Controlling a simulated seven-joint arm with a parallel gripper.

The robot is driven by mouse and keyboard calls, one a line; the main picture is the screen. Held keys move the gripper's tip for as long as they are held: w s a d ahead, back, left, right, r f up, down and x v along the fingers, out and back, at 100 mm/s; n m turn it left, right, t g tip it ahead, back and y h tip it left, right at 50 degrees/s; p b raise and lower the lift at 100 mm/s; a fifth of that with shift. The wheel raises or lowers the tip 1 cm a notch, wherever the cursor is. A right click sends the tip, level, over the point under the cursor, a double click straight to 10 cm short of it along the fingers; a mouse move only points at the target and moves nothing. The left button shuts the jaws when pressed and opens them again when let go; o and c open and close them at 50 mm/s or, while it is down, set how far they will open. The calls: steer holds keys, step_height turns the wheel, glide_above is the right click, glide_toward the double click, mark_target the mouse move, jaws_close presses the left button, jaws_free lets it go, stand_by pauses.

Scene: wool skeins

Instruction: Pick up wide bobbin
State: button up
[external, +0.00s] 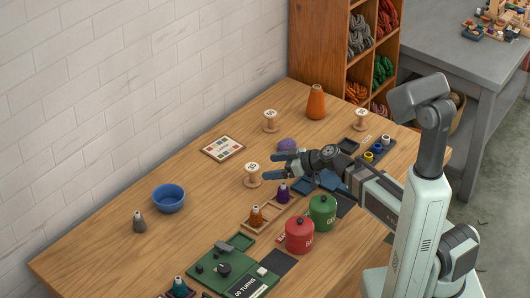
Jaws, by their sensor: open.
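Several pale wooden bobbins stand upright on the wooden table. The nearest bobbin (253,175), with a dark mark on top, looks widest, but I cannot be sure which is the wide bobbin. Another bobbin (270,121) stands farther back near the middle, and a third bobbin (361,120) stands at the back right. My gripper (277,164) is open, its two blue fingers pointing left, just right of the nearest bobbin in the picture. Nothing shows between the fingers. I cannot tell its height above the table.
A purple ball (288,145) lies behind my gripper. A purple-topped piece (283,193), red canister (299,235) and green canister (322,211) stand in front. A blue bowl (168,198) is left; the table between it and the nearest bobbin is clear.

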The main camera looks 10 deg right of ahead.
mark_target(257, 167)
steer(key=shift+x, duration=1.75)
steer(key=shift+x, duration=2.55)
steer(key=shift+w+d+f, duration=0.1)
steer(key=shift+w+d, duration=0.05)
steer(key=shift+d, duration=0.05)
steer(key=shift+c, duration=0.2)
steer(key=c, duration=1)
